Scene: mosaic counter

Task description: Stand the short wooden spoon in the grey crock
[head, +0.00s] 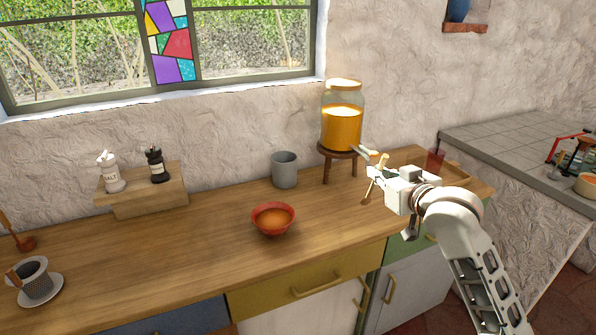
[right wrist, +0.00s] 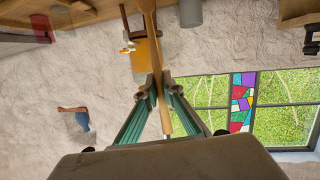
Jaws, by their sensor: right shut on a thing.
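The grey crock (head: 285,172) stands upright on the counter, left of the drink dispenser; part of it also shows at the top of the right wrist view (right wrist: 190,12). My right gripper (head: 379,174) is in the air over the right part of the counter, right of the crock and apart from it. It is shut on a wooden spoon (right wrist: 154,55), whose handle runs between the fingers. In the head view the spoon (head: 369,190) is small and tilted, with its lower end down toward the counter. My left gripper is not in view.
A glass dispenser (head: 342,128) on a wooden stand is between my right gripper and the crock, toward the wall. A red bowl (head: 273,218) sits in front of the crock. A red drink glass (head: 435,161) is at the right. The counter's middle left is clear.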

